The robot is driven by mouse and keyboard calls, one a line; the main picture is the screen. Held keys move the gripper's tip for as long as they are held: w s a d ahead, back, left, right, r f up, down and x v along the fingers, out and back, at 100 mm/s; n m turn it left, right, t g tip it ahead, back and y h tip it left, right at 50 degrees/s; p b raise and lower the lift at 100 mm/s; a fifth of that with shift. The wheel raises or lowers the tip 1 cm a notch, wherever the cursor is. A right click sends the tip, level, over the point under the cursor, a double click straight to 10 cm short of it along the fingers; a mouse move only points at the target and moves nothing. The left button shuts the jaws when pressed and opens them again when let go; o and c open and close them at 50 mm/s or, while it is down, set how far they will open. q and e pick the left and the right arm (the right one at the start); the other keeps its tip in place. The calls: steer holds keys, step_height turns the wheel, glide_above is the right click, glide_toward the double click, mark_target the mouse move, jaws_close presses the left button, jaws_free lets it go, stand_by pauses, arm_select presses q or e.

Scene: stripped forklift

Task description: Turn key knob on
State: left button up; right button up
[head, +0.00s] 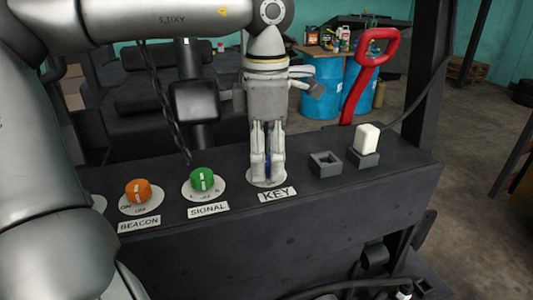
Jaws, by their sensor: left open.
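The key knob, blue, shows only as a sliver (268,168) between the fingers of my left gripper (267,175). It sits on a white round plate above the KEY label (277,194) on the dark console. My left gripper points straight down over it, with its fingertips at the plate, one on each side of the knob. The gripper is open; whether a finger touches the knob I cannot tell. The fingers hide most of the knob, so its setting cannot be read. My right gripper is not in view.
A green SIGNAL knob (202,180) and an orange BEACON knob (137,191) stand to the left on the console (330,205). To the right are an empty square socket (325,164), a white block-shaped plug (367,138) with a cable and a red lever handle (372,60).

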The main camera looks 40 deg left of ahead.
mark_target(267, 161)
arm_select(q)
step_height(267, 161, up, 12)
stand_by(0.6)
stand_by(0.4)
